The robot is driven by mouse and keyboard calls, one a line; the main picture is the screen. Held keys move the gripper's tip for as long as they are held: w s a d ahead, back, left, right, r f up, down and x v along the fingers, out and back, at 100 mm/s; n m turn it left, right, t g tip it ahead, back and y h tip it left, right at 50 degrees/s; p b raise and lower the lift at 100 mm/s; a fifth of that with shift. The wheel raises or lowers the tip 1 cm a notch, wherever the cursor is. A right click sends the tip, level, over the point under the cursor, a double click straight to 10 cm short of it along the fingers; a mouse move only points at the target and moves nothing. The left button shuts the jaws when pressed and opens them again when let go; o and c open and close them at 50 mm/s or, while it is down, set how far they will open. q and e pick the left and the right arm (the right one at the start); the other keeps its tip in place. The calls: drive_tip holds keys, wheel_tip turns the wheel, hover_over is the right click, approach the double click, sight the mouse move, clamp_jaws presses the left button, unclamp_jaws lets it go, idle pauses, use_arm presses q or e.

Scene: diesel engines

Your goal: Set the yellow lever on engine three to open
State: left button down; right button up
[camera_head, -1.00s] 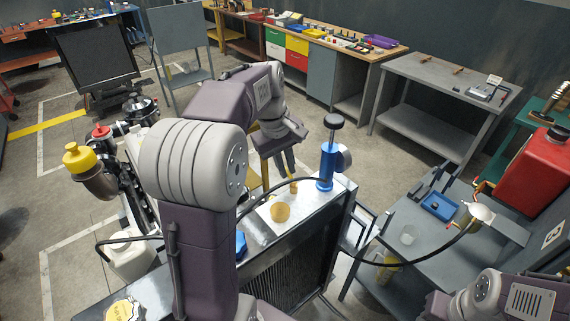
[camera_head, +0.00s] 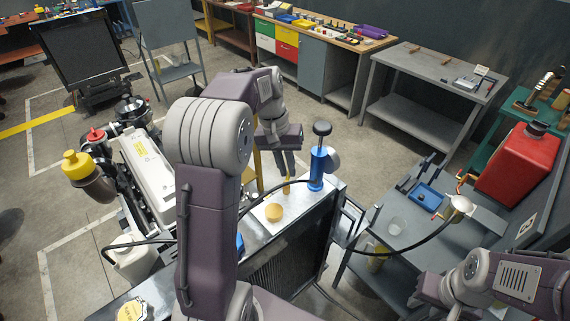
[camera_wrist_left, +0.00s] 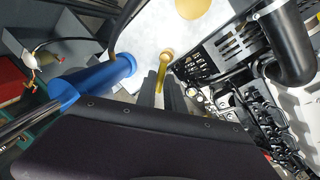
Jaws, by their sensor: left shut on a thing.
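The yellow lever (camera_head: 287,187) stands on the silver top of the engine (camera_head: 258,226), just left of a blue cylinder (camera_head: 318,168). My left gripper (camera_head: 285,170) reaches down over the lever, shut on its upper part. In the left wrist view the lever (camera_wrist_left: 166,57) has its round end past the two dark fingertips (camera_wrist_left: 160,82), with its shaft between them. The lever's base is hard to make out. My right arm enters at lower right in the head view; its gripper is not in view.
A round yellow cap (camera_head: 274,212) sits close to the lever. A red tank (camera_head: 517,163) stands at right.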

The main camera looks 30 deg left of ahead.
use_arm(q)
drive_tip(key=shift+w+d+m, duration=0.1)
drive_tip(key=shift+m, duration=0.2)
idle(0.4)
drive_tip(key=c, duration=1.5)
unclamp_jaws()
drive_tip(key=shift+o, duration=0.2)
drive_tip(key=shift+r, duration=0.1)
drive_tip(key=shift+r, duration=0.4)
wheel_tip(320, 180, up, 8)
drive_tip(key=a, duration=0.1)
drive_tip(key=shift+a, duration=0.4)
drive_tip(key=shift+f, duration=0.1)
